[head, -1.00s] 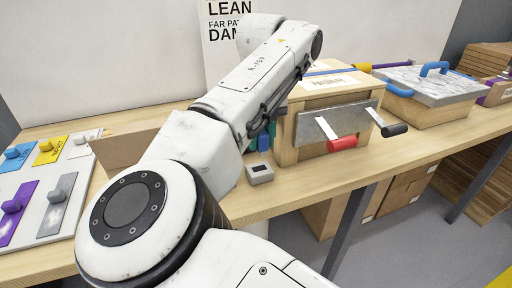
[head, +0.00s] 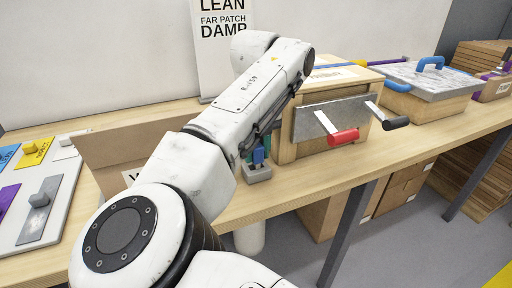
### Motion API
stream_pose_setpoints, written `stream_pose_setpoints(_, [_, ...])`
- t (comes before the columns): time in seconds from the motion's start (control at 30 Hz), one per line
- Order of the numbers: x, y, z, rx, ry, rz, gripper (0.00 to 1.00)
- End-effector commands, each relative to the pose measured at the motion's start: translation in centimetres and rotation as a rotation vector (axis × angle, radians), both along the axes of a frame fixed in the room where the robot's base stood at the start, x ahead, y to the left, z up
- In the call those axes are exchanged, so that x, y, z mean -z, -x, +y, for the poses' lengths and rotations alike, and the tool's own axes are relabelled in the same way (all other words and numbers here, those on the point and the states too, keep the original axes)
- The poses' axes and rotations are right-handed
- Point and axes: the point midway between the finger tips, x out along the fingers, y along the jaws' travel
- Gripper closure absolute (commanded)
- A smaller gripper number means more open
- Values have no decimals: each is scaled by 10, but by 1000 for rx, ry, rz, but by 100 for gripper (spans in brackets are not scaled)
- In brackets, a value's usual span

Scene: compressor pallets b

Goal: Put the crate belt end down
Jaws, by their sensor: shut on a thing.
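A wooden crate (head: 284,132) stands on the bench right of my arm in the head view. A thin blue strip (head: 328,66) shows along its top back edge; I cannot tell whether it is the belt or where its end lies. A label lies on the crate's lid. A grey plate with a red handle (head: 343,136) and a black handle (head: 396,123) is at its front. My forearm covers the crate's left side.
An open cardboard box (head: 120,150) is behind my arm. A board with coloured plates (head: 38,212) lies at left. A grey-lidded box (head: 428,80) stands at right. Bare bench (head: 300,186) shows in front.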

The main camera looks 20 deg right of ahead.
Motion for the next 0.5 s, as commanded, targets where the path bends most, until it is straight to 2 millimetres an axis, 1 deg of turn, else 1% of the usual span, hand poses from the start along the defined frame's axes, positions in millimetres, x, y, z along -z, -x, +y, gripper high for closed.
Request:
stream_pose_setpoints(0.1, [1,0,0,0,0,0,100])
stream_pose_setpoints(0.13, [1,0,0,0,0,0,68])
stream_pose_setpoints(0.4, [1,0,0,0,0,1,43])
stream_pose_setpoints(0.5, [1,0,0,0,0,1,43])
